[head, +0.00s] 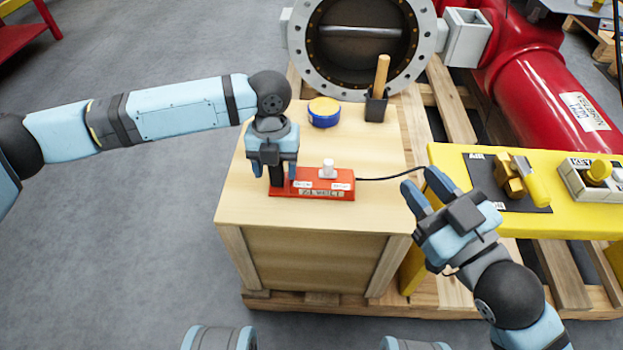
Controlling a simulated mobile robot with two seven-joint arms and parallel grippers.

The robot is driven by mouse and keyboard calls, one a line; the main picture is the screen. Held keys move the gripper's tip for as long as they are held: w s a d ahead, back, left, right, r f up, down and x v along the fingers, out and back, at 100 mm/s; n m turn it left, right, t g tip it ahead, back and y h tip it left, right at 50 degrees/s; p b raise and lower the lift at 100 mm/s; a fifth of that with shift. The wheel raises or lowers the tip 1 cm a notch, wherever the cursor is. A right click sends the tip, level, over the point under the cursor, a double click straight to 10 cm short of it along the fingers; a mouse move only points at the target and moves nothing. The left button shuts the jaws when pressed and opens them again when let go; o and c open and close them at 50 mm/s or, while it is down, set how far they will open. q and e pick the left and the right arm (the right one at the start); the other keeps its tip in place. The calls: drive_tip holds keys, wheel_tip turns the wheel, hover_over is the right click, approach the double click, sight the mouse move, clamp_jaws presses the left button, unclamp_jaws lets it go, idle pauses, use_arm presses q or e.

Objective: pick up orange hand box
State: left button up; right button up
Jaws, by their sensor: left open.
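The orange hand box (338,187) lies on top of the wooden crate (278,216), near its front edge. It has white labels, a white knob on top and a black cable leaving its right end. My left gripper (273,176) is open and points down at the box's left end, its fingers over or beside that end. Whether the fingers touch the box cannot be told. My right gripper (424,190) is to the right of the crate, its fingers spread apart and pointing up and left, with nothing between them.
A blue and yellow round tin (323,112) and a black holder (376,107) with a wooden handle stand farther back on the crate. A yellow bench (451,157) with valve parts is at right. A large grey flanged valve (300,51) and red pipe (530,80) are behind.

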use_arm(q)
clamp_jaws()
drive_tip(key=shift+r, duration=0.1)
wheel_tip(320, 180, up, 9)
drive_tip(key=shift+f, duration=4.15)
